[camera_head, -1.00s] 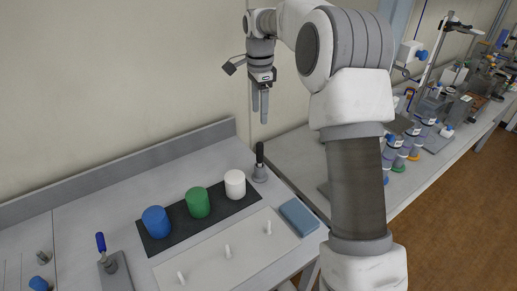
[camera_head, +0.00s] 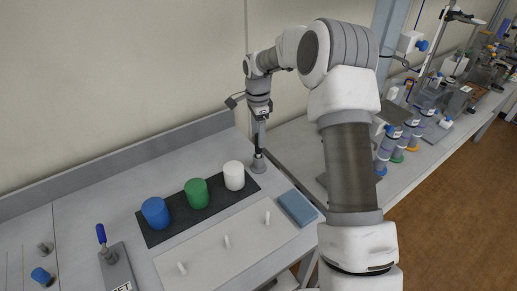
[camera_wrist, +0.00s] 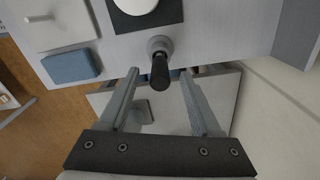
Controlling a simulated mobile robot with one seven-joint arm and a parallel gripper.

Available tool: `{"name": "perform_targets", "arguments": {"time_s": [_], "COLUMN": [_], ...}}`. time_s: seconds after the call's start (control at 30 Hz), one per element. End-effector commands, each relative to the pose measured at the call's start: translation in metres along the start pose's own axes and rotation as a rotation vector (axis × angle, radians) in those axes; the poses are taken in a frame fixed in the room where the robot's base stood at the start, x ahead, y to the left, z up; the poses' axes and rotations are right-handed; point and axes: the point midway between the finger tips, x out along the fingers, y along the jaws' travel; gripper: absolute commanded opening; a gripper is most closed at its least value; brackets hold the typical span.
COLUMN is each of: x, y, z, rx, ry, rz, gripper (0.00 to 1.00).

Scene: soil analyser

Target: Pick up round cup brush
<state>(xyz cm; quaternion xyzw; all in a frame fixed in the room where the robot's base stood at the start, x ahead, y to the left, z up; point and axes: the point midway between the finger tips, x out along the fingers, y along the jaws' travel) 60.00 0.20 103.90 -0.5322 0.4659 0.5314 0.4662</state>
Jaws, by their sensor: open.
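The round cup brush (camera_head: 259,165) stands upright on the bench right of the white cylinder, with a grey round base and a black handle. My gripper (camera_head: 259,128) is above it, pointing down, with the fingers overlapping the handle top in the head view. In the wrist view my gripper (camera_wrist: 159,73) is open, its two fingers apart. The brush's black handle (camera_wrist: 160,70) shows between the fingertips with clear space on both sides. I cannot tell how far down the fingers reach along the handle.
Blue (camera_head: 155,213), green (camera_head: 197,193) and white (camera_head: 233,175) cylinders stand on a dark mat (camera_head: 163,236). A blue block (camera_head: 297,208) lies at the right bench edge. A white board (camera_head: 205,262) with small white pegs lies in front. The back wall is close behind.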

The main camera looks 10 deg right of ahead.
Motion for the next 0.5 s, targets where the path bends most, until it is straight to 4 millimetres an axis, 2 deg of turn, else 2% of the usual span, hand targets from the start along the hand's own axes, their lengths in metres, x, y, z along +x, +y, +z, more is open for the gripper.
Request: {"name": "perform_targets", "arguments": {"time_s": [0.3, 0.5], "x": [0.043, 0.048], "y": [0.001, 0.000], "z": [-0.002, -0.002], "rx": [0.000, 0.000], "ry": [-0.002, 0.000], "rz": [0.002, 0.001], "gripper": [0.65, 0.65]}}
